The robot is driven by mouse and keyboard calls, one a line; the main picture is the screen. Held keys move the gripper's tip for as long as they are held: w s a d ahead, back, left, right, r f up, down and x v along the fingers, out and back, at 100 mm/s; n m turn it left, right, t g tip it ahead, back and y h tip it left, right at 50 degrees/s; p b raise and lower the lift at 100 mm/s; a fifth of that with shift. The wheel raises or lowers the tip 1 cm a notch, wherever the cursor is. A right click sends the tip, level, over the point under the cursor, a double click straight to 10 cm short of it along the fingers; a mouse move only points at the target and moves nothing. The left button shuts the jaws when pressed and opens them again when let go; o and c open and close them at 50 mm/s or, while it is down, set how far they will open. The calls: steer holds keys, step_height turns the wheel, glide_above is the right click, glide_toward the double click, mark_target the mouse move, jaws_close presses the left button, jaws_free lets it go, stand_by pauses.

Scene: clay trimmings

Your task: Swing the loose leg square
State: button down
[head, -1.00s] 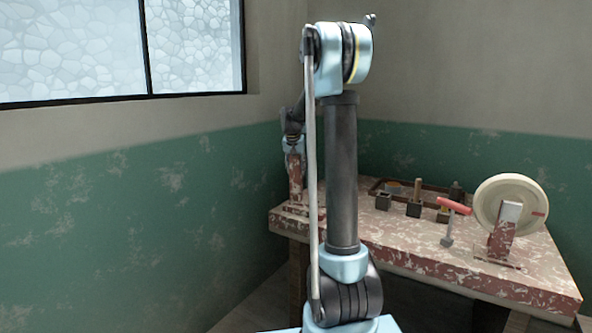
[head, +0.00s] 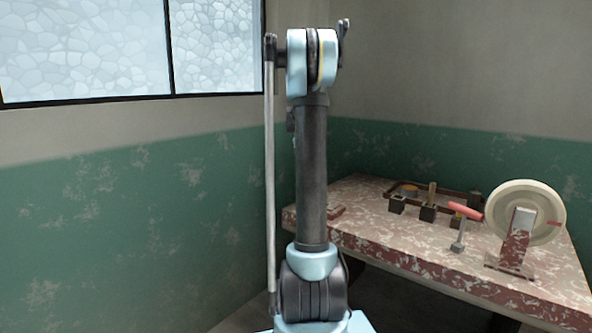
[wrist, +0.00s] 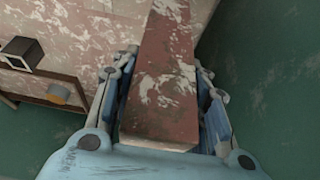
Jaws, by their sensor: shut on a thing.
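The loose leg (wrist: 165,65), a worn red and white flaked bar, runs from the top of the wrist view down to a pale-edged end close to the camera. My gripper (wrist: 162,88) has its blue-grey fingers on either side of the bar and is shut on it. In the head view my gripper and the bar are hidden behind my own arm. A low red piece (head: 336,212) shows at the left end of the worn table (head: 385,240), just right of my arm; its link to the bar is hidden.
A pale wheel on a red stand (head: 516,240) and a red-handled tool (head: 466,213) stand at the table's right. Dark blocks (head: 428,214) and a shallow tray (head: 468,200) lie behind. The green wall (head: 130,220) is close on the left.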

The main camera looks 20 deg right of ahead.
steer(key=shift+w+a, duration=0.1)
stand_by(0.3)
steer(key=c, duration=0.9)
jaws_free()
steer(key=v, duration=1.2)
